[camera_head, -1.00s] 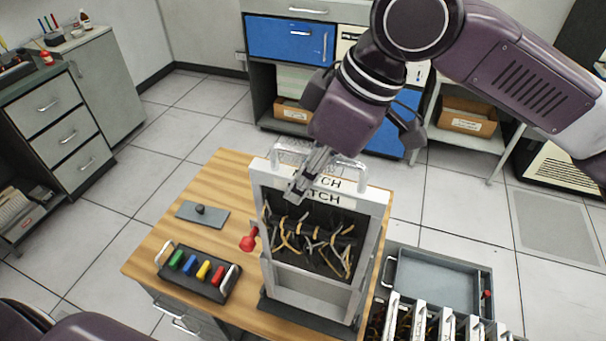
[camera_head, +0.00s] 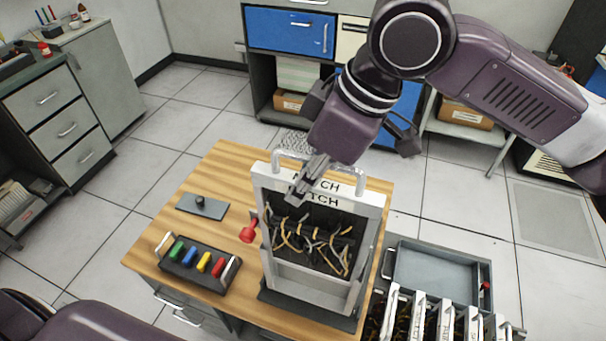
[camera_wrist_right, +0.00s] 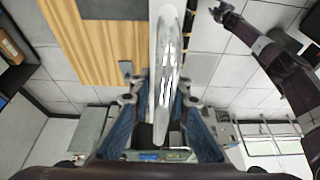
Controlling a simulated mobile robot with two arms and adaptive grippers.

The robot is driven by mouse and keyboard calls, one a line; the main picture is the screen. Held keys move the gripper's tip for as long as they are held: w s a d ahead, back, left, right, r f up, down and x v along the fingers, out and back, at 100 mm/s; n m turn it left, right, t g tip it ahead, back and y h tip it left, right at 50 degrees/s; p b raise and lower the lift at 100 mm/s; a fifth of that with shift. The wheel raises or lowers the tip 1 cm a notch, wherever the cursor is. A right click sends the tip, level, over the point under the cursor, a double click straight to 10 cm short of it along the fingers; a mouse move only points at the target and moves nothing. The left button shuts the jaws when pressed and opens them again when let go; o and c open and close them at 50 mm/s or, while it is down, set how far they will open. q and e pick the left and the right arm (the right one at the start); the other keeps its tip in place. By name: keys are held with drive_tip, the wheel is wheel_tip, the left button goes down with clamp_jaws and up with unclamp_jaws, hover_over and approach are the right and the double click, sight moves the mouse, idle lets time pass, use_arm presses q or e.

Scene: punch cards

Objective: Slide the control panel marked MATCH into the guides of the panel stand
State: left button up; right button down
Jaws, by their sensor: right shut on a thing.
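The MATCH control panel (camera_head: 345,189) is a light grey frame with a wired dark middle and a silver handle (camera_head: 361,181) on top. It stands upright at the panel stand (camera_head: 301,299) on the wooden table, seemingly between its side guides. A second, partly covered label shows just below the top one. My right gripper (camera_head: 297,198) is shut on the handle and hides part of both labels. The handle (camera_wrist_right: 166,75) runs between its fingers in the right wrist view. My left gripper (camera_wrist_right: 222,12) shows small at the top of that view; its fingers are unclear.
A red knob (camera_head: 248,234) sticks out left of the stand. A tray with coloured blocks (camera_head: 201,264) and a grey plate with a black knob (camera_head: 201,206) lie on the table (camera_head: 239,180). A grey tray (camera_head: 433,279) and several upright panels (camera_head: 417,318) are at the right.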

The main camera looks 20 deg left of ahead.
drive_tip(key=shift+f+b, duration=0.7)
drive_tip(key=shift+f, duration=1.45)
wheel_tip(320, 180, down, 7)
drive_tip(key=b, duration=0.2)
drive_tip(key=shift+p, duration=0.85)
idle(1.2)
drive_tip(key=shift+f, duration=0.1)
